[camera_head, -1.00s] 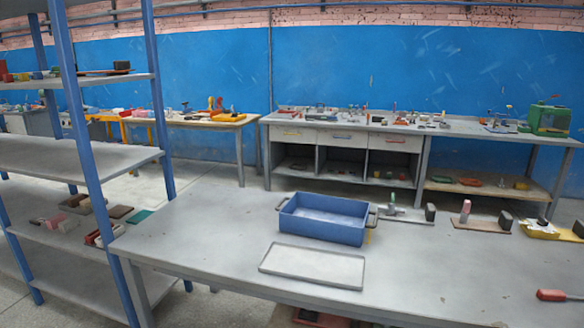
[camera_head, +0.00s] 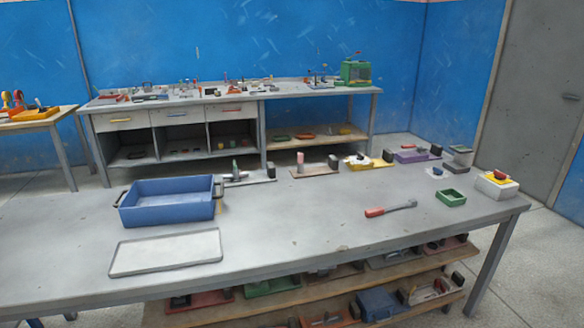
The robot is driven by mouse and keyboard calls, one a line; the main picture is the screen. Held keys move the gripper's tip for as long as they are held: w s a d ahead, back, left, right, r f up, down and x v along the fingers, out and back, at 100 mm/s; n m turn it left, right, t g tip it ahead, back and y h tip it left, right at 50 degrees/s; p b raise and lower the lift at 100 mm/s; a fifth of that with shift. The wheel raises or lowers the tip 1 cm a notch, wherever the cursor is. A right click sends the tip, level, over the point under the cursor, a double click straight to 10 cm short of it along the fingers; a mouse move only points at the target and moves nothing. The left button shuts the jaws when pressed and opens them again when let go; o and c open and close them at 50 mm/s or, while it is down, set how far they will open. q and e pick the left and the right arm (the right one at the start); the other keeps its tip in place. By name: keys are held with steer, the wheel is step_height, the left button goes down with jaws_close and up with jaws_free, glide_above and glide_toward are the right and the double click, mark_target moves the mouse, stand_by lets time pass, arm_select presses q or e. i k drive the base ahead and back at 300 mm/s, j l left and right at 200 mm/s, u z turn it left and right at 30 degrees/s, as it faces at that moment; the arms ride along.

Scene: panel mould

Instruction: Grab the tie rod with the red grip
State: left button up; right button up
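The tie rod with the red grip (camera_head: 390,208) lies flat on the grey worktable (camera_head: 300,240), right of the middle. Its red grip points left and its grey shaft runs to the right. Nothing covers it, and free tabletop surrounds it. Neither of my grippers shows in the head view.
A blue bin (camera_head: 168,204) and a flat grey tray (camera_head: 166,252) are on the table's left part. A small green box (camera_head: 451,198) and a white box (camera_head: 497,186) with a red and yellow top are on the right. Several small boards line the table's back edge.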

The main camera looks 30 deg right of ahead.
mark_target(378, 210)
steer(key=z, duration=1.7)
steer(key=i, duration=1)
